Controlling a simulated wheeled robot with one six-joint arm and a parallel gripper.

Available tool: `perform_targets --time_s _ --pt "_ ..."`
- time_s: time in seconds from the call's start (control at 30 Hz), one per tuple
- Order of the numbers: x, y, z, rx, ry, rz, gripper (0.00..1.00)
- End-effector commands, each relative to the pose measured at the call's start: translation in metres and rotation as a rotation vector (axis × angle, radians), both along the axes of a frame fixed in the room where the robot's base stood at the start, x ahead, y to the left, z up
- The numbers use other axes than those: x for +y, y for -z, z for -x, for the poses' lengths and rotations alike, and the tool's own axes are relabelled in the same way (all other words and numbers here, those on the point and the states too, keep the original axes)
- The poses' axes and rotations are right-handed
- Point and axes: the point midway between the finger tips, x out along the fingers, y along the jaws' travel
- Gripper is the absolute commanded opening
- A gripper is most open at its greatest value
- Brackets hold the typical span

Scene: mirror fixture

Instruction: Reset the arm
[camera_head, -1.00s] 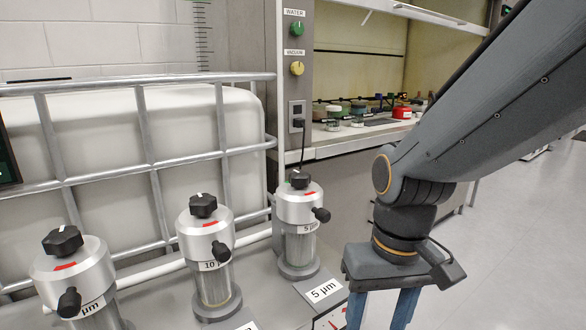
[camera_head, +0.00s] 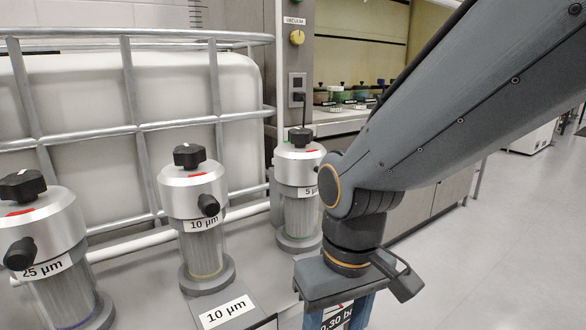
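My arm (camera_head: 450,110) reaches in from the upper right and bends down at its wrist. My gripper (camera_head: 338,312) hangs below the wrist at the bottom edge, pointing down. Its two blue fingers stand apart, and part of a label reading "0.30 ba" shows between them, behind. I see nothing held, but the fingertips are cut off by the frame edge. The wrist is just right of the 5 µm filter housing (camera_head: 298,190) in the picture and partly covers its label. Whether they touch, I cannot tell.
The 10 µm housing (camera_head: 195,215) and 25 µm housing (camera_head: 50,250) stand to the left on a grey bench. A caged white tank (camera_head: 90,100) is behind them. A fume hood with small pots (camera_head: 345,92) is at the back. Open floor (camera_head: 500,230) lies to the right.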

Motion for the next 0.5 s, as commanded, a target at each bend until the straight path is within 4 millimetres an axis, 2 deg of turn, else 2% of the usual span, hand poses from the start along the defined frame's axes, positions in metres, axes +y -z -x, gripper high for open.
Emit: perform_targets --time_s 0.03,0.37,0.5 --pt "-0.003 -0.007 0.001 0.001 0.009 0.001 0.51" --pt "-0.021 -0.034 -0.002 0.001 0.072 0.010 0.51" --pt "-0.034 -0.053 -0.002 0.002 0.115 0.015 0.51"
